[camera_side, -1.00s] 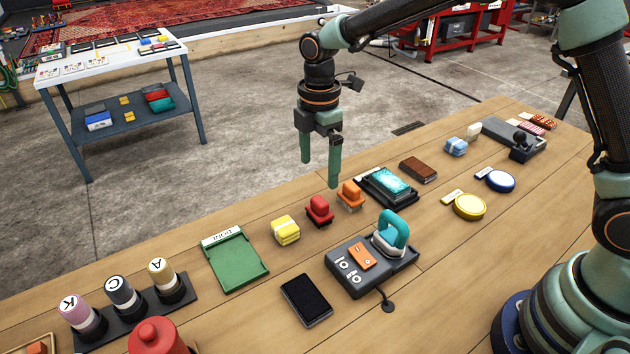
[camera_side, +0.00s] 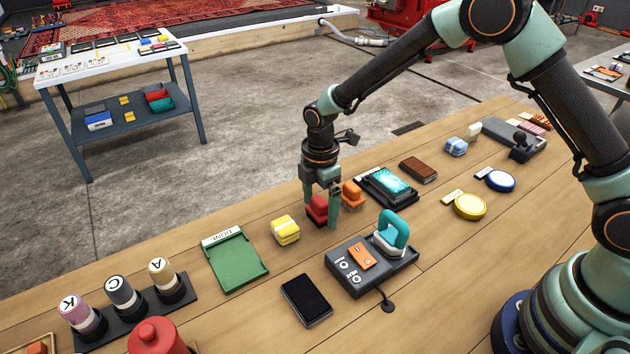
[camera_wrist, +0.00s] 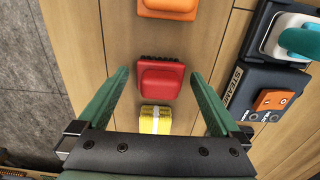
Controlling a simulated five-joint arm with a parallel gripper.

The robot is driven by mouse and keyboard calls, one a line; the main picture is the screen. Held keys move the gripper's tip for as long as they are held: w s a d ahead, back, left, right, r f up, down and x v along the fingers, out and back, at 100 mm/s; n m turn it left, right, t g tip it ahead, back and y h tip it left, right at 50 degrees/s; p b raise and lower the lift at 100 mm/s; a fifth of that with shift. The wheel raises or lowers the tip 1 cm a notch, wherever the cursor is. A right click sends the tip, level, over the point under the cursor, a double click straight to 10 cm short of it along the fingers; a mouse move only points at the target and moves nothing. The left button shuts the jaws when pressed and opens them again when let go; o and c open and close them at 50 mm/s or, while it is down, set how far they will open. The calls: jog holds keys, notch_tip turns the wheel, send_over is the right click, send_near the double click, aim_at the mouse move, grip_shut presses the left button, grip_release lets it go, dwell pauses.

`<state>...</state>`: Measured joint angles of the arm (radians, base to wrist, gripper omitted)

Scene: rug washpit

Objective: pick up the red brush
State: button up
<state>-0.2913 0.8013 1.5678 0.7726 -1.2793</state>
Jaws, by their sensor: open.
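The red brush (camera_side: 317,210) stands on the wooden table, bristles down, between a yellow sponge bundle and an orange brush. In the wrist view the red brush (camera_wrist: 160,80) lies between and just ahead of the two green fingers, with dark bristles along its far edge. My gripper (camera_side: 320,212) is open, its fingers lowered to either side of the red brush. In the wrist view my gripper (camera_wrist: 160,78) shows gaps on both sides of the brush. One finger partly covers the brush's right end in the side view.
The orange brush (camera_side: 352,195) is close on the right. The yellow sponge bundle (camera_side: 286,230) is on the left. A grey steamer base (camera_side: 345,283) with a teal-handled iron (camera_side: 392,232) stands in front. A green tray (camera_side: 238,265) lies further left.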

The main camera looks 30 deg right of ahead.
aim_at(320, 200)
jog(key=c, duration=1.4)
notch_tip(320, 200, up, 20)
